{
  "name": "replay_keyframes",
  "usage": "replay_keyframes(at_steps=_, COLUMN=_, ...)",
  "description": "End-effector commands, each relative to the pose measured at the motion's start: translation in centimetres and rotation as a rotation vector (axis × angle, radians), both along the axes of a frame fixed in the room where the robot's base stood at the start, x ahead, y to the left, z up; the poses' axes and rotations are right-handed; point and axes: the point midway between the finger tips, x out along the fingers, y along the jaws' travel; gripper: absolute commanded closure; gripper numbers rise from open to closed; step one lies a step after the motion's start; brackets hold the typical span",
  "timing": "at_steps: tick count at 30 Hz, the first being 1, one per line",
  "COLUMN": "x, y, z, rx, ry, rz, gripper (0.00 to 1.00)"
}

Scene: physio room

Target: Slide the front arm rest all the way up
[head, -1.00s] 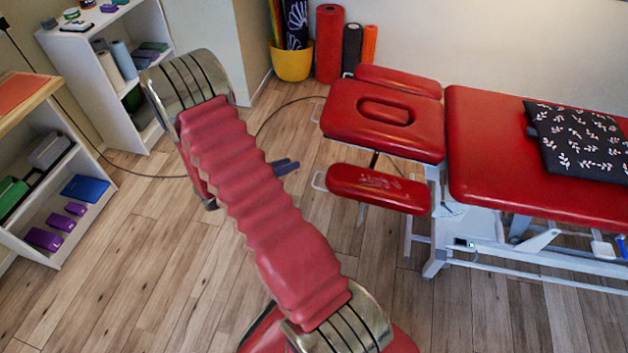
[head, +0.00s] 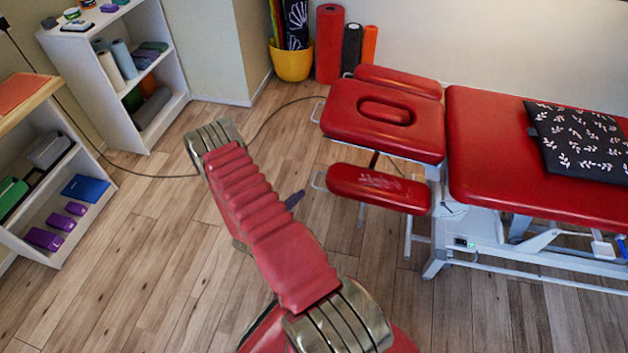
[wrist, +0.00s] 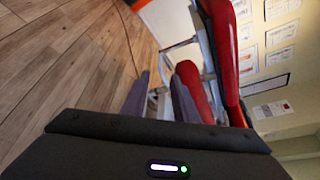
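In the wrist view the front arm rest (wrist: 193,88) shows beyond and partly behind the right finger. My gripper (head: 296,199) is left of the arm rest, apart from it, and mostly hidden behind my arm. In the wrist view my gripper (wrist: 158,95) has its two grey fingers apart with nothing held between them.
The headrest section (head: 385,115) has an oval face opening, with the far arm rest (head: 398,81) behind it. The main couch (head: 480,150) carries a dark patterned cushion (head: 580,140). A cable (head: 262,122) lies on the floor.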

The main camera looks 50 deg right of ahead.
Motion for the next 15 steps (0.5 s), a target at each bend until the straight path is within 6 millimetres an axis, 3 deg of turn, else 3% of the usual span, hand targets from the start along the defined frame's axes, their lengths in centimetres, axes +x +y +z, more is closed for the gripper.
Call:
replay_keyframes(at_steps=8, x=0.0, y=-0.3, z=0.0, rx=0.001, ry=-0.001, rz=-0.003, gripper=0.73)
replay_keyframes(at_steps=15, x=0.1, y=-2.3, z=-0.6, rx=0.001, ry=-0.002, rz=-0.005, gripper=0.73)
